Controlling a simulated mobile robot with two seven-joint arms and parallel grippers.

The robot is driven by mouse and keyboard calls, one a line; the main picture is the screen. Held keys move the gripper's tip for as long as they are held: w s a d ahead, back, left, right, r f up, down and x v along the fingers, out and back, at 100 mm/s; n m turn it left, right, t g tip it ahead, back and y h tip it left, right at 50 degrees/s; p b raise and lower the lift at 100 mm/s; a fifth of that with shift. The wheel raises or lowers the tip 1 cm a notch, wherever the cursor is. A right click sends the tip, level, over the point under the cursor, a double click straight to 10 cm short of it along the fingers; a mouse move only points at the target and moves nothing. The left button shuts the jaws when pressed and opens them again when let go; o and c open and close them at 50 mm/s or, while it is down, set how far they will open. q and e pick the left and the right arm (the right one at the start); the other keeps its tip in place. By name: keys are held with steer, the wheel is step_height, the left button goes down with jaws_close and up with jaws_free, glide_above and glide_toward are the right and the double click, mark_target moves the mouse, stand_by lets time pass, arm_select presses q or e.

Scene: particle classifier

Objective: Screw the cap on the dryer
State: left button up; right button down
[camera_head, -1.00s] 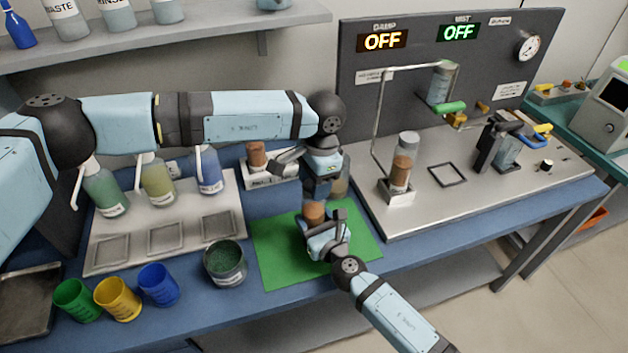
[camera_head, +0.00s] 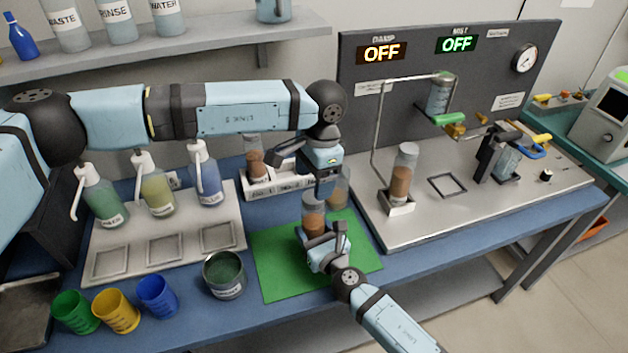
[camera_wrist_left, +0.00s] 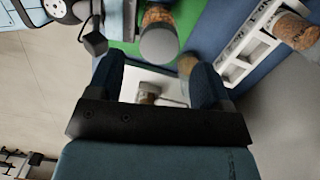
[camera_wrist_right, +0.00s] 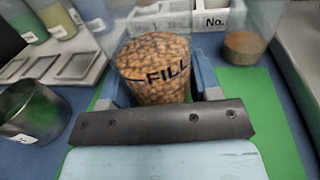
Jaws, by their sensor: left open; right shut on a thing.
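The dryer appears to be the clear cylinder of brown beads (camera_head: 314,212), marked FILL in the right wrist view (camera_wrist_right: 155,70). It stands upright over the green mat (camera_head: 277,280). My right gripper (camera_head: 322,234) is shut around its lower part. My left gripper (camera_head: 312,160) is open and empty, above and behind the dryer. In the left wrist view the dryer's pale round top (camera_wrist_left: 159,46) shows beyond the open fingers. I cannot make out a separate cap or whether one is seated on it.
Behind the dryer stands another clear vessel (camera_head: 339,190) with brown contents. A white rack (camera_head: 270,188) holds a brown-filled tube. The metal station (camera_head: 430,215) with a filled column (camera_head: 402,178) is at right.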

arm_select(q)
steer(key=shift+c, duration=0.2)
steer(key=n, duration=0.4)
steer(key=shift+r+n, duration=0.2)
steer(key=shift+n, duration=0.1)
steer(key=n, duration=0.4)
steer(key=shift+r, duration=0.15)
steer(key=n, duration=0.6)
steer(key=shift+r+n, duration=0.3)
steer(key=n, duration=0.4)
steer(key=shift+r, duration=0.15)
steer(key=n, duration=0.4)
steer(key=shift+r+n+h, duration=0.2)
steer(key=shift+n+h, duration=0.1)
steer(key=n, duration=0.4)
steer(key=shift+r, duration=0.2)
steer(key=n, duration=0.6)
steer(key=shift+a+r+t, duration=0.1)
steer(key=shift+r+t, duration=0.1)
steer(key=shift+t, duration=0.1)
steer(key=n, duration=0.4)
steer(key=shift+r+n+h, duration=0.2)
steer(key=shift+n+h, duration=0.1)
steer(key=shift+n, duration=0.1)
